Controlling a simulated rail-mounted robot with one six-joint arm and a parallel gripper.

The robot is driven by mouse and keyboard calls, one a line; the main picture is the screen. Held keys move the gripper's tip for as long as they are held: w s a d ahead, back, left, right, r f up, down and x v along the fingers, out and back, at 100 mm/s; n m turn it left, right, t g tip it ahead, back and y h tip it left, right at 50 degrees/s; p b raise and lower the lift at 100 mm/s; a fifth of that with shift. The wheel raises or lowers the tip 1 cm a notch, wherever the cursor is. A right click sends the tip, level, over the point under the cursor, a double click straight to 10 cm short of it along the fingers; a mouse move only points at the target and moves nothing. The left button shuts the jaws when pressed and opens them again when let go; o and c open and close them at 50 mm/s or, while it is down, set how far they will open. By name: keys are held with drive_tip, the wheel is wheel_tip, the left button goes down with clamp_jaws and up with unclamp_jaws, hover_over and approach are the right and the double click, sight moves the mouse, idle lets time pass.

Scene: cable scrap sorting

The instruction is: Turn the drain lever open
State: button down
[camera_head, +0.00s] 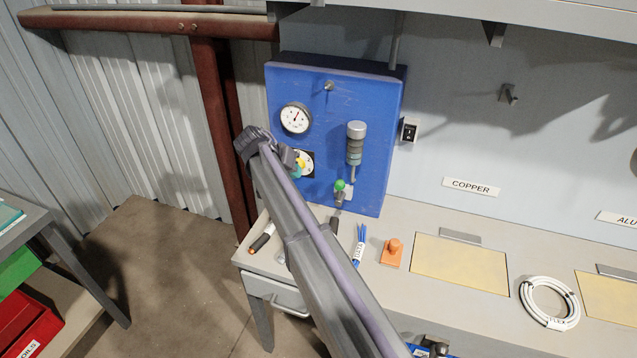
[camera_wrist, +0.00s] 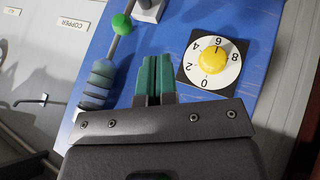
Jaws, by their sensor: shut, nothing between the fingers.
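The drain lever shows as a green ball (camera_head: 340,185) low on the blue panel (camera_head: 333,90), under the grey cylindrical filter (camera_head: 355,145). In the wrist view, the green ball (camera_wrist: 121,24) lies up and left of my fingertips, beside a grey rod from the filter (camera_wrist: 98,82). My gripper (camera_wrist: 158,60) has its green fingers shut together and empty, apart from the ball, between the filter and the yellow knob (camera_wrist: 214,59) on its numbered dial. In the head view, my gripper (camera_head: 298,168) is in front of that dial, partly hidden by my arm.
Below, the bench holds blue cables (camera_head: 359,244), an orange block (camera_head: 392,252) and a white cable coil (camera_head: 549,303).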

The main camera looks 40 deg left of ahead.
sight(340, 191)
drive_tip(key=w+d+f+b, duration=0.5)
drive_tip(key=w+f+b, duration=0.2)
drive_tip(key=w, duration=0.1)
drive_tip(key=shift+s+d+r+p, duration=0.1)
drive_tip(key=shift+d+r+p, duration=0.1)
drive_tip(key=shift+p, duration=0.1)
idle(0.4)
